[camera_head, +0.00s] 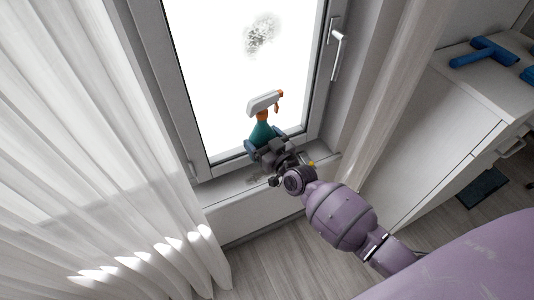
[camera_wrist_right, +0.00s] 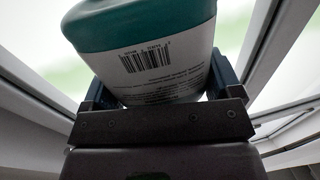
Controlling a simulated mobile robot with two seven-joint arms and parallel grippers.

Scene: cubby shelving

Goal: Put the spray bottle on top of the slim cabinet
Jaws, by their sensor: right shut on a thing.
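The spray bottle (camera_head: 262,131) has a teal body, a white head and an orange nozzle. It is upright at the window sill, in front of the glass. My right gripper (camera_head: 266,148) is shut on its lower body. In the right wrist view the bottle (camera_wrist_right: 150,62) fills the space between the fingers (camera_wrist_right: 155,95), with its barcode label facing the camera. I cannot tell whether its base touches the sill. The slim white cabinet (camera_head: 444,125) stands at the right. My left gripper is not in view.
A blue squeegee-like tool (camera_head: 484,52) and another blue item (camera_head: 528,75) lie on the cabinet top; its nearer part is bare. The window handle (camera_head: 338,50) juts out at the right of the frame. White curtains (camera_head: 90,150) hang at left. The wooden floor (camera_head: 270,265) is clear.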

